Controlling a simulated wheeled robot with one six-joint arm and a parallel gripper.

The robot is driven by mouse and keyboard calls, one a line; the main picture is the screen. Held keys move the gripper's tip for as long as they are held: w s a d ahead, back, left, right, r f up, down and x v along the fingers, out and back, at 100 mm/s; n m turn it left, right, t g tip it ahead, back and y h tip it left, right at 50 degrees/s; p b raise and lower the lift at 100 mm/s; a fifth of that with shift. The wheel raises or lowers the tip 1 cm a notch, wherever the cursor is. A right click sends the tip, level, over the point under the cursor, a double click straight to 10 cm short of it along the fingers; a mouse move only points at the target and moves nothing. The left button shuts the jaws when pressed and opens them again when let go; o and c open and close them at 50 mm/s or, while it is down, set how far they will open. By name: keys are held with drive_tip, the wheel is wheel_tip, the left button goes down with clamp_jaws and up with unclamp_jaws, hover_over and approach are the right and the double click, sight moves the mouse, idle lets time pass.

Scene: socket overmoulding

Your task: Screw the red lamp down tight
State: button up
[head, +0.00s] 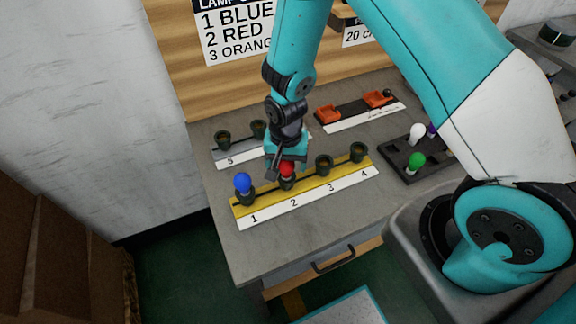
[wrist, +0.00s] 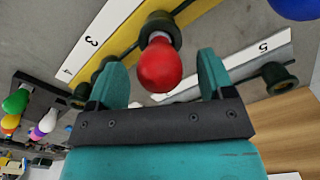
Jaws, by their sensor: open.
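The red lamp (head: 287,168) stands in the socket marked 2 on the yellow socket strip (head: 311,188). In the wrist view the red lamp (wrist: 159,66) sits in its dark socket, between and just beyond the two teal fingers. My gripper (head: 285,163) is above the red lamp in the head view, partly covering it. My gripper (wrist: 162,78) is open, with a gap between each finger and the lamp. I cannot tell how deep the lamp is seated.
A blue lamp (head: 243,183) stands in socket 1, close on the left. Sockets 3 (head: 324,164) and 4 (head: 358,152) are empty. A grey strip (head: 232,157) with sockets lies behind. A dark rack (head: 398,162) at right holds green and white lamps.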

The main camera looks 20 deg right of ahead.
drive_tip(key=shift+c, duration=0.2)
drive_tip(key=c, duration=0.9)
drive_tip(key=shift+o, duration=0.2)
drive_tip(key=m, duration=0.4)
drive_tip(key=shift+m, duration=0.3)
drive_tip(key=shift+m, duration=0.5)
drive_tip(key=o, duration=0.4)
drive_tip(key=shift+m, duration=0.4)
drive_tip(key=o, duration=0.5)
